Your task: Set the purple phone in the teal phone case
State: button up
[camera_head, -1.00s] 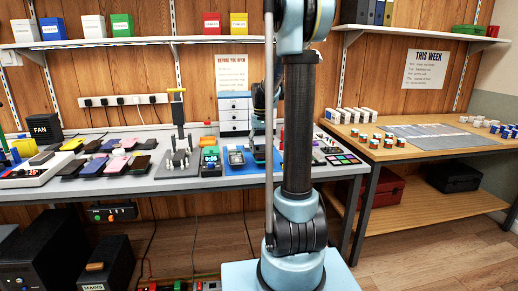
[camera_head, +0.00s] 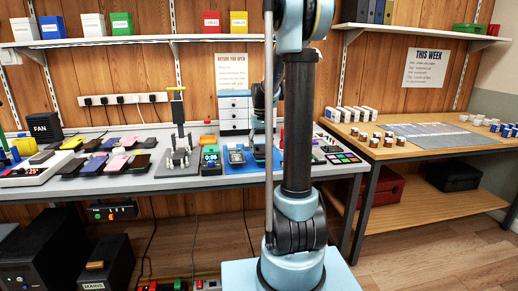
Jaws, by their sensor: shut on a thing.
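My gripper (camera_head: 258,151) is far off on the bench, partly hidden behind my own arm. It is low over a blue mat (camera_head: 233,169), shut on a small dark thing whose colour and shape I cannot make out. Several flat phones or cases lie in rows at the left of the bench, among them a pink one (camera_head: 117,163) and a pale purple one (camera_head: 109,144). At this size I cannot tell which are phones and which are cases. I cannot pick out the teal phone case with certainty.
A grey stand with a yellow-topped post (camera_head: 177,120), a green-screened device (camera_head: 211,158) and a grey handheld device (camera_head: 237,156) stand left of my gripper. White drawers (camera_head: 235,112) are behind. A wooden table (camera_head: 420,151) with small jars is at right.

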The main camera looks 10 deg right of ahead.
jog(key=o, duration=1.2)
jog(key=o, duration=0.4)
jog(key=shift+o, duration=0.2)
jog(key=shift+r, duration=0.7)
notch_tip(320, 180, up, 7)
dwell(0.6)
jog(key=shift+f, duration=0.1)
dwell(0.5)
